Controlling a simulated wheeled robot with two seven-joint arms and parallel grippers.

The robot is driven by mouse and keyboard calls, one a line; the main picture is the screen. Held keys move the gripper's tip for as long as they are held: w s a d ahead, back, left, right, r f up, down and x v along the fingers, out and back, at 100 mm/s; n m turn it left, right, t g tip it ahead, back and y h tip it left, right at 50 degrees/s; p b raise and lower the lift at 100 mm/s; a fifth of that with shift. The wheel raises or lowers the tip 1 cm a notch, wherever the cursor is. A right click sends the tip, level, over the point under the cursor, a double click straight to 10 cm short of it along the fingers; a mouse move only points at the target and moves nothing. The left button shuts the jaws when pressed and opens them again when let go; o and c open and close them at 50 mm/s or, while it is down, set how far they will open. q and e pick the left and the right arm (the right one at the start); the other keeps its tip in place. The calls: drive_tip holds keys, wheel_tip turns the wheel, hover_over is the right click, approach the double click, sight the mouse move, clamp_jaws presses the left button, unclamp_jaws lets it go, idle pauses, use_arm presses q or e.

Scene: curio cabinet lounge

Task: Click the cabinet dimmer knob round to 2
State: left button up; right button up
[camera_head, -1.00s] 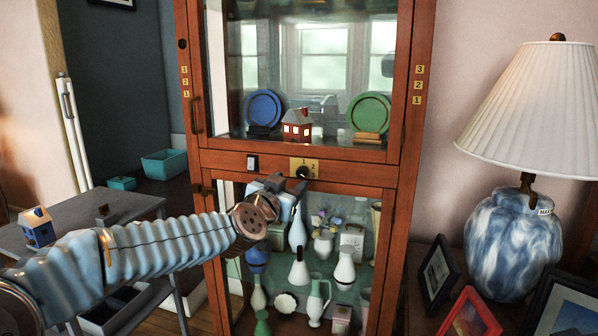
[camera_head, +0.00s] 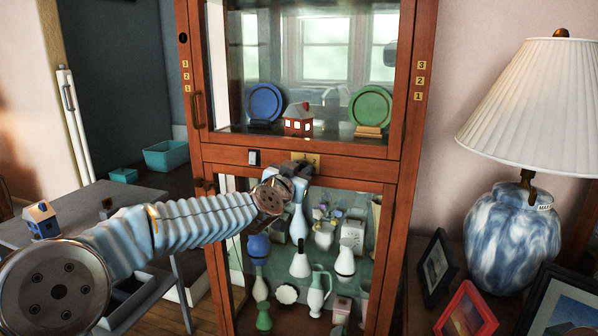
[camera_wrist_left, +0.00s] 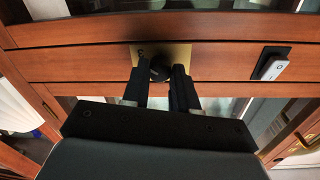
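The brass dimmer plate (camera_head: 313,158) sits on the wooden rail between the cabinet's upper and lower glass sections. My left gripper (camera_head: 300,168) is in front of it and hides the knob and most of the plate in the head view. In the left wrist view, the dark round knob (camera_wrist_left: 160,69) shows against the brass plate (camera_wrist_left: 178,54). The two fingers of my left gripper (camera_wrist_left: 161,76) stand apart, one on each side of the knob. Whether they touch it cannot be told. The pointer and plate numbers cannot be read. My right gripper is not in view.
A rocker switch (camera_head: 254,157) is on the same rail, left of the plate; it also shows in the wrist view (camera_wrist_left: 271,67). Vases (camera_head: 300,264) stand behind the lower glass. A lamp (camera_head: 513,240) and picture frames (camera_head: 467,312) are at the right.

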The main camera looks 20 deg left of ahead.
use_arm(q)
clamp_jaws()
drive_tip(key=shift+f+n+b, duration=0.2)
drive_tip(key=shift+n+b, duration=0.75)
drive_tip(key=shift+n, duration=0.25)
drive_tip(key=n+b, duration=0.1)
drive_tip(key=n, duration=0.1)
drive_tip(key=shift+n, duration=0.4)
drive_tip(key=n+b, duration=0.2)
drive_tip(key=n, duration=0.1)
drive_tip(key=shift+n, duration=0.3)
drive_tip(key=shift+n+t+b, duration=0.3)
drive_tip(key=shift+n+b, duration=0.3)
drive_tip(key=shift+n, duration=1)
